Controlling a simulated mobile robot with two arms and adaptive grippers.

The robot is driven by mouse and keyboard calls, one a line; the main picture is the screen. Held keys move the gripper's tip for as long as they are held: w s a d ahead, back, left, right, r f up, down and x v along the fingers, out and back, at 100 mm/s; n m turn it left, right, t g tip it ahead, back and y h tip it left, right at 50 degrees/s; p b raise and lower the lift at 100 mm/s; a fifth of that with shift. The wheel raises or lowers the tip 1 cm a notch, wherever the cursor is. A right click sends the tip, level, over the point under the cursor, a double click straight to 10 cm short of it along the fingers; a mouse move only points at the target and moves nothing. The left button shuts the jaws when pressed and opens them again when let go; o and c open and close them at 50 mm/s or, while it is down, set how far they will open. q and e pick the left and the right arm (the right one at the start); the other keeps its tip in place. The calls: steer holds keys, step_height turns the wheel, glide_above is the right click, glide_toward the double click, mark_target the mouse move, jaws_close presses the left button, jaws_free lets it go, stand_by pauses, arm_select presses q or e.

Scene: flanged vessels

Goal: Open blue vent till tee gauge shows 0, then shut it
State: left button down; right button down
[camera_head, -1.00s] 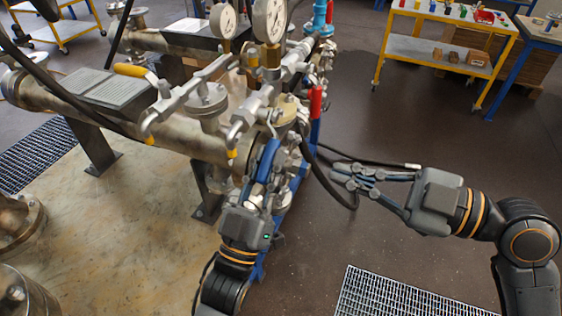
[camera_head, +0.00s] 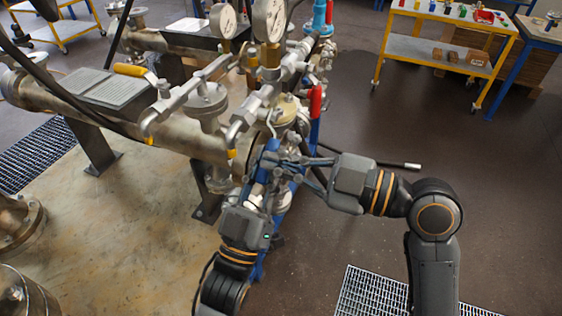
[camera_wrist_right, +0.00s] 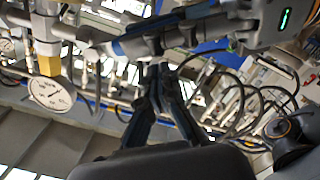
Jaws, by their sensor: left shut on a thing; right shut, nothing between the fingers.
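The blue vent's handle (camera_head: 268,158) is on the fittings at the flanged vessel's end, partly hidden by my grippers. My left gripper (camera_head: 262,180) is shut around it from below. In the right wrist view my left gripper's body, with a green light, is at the upper right. My right gripper (camera_head: 280,163) is shut and empty, its fingertips close beside the left fingers; I cannot tell whether they touch. Two round white gauges (camera_head: 223,20) and (camera_head: 269,20) stand on top of the fittings. A gauge (camera_wrist_right: 52,94) on a brass fitting shows in the wrist view; its reading is too small to tell.
A red-handled valve (camera_head: 315,101) stands just right of the fittings. A yellow-handled lever (camera_head: 130,70) lies over the vessel (camera_head: 180,135). A black hose (camera_head: 370,161) ends over the floor. A yellow cart (camera_head: 440,50) is at the back right. Open floor lies right of the vessel.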

arm_select(q)
steer(key=shift+r, duration=0.15)
arm_select(e)
steer(key=shift+w+f, duration=0.5)
steer(key=shift+f, duration=0.1)
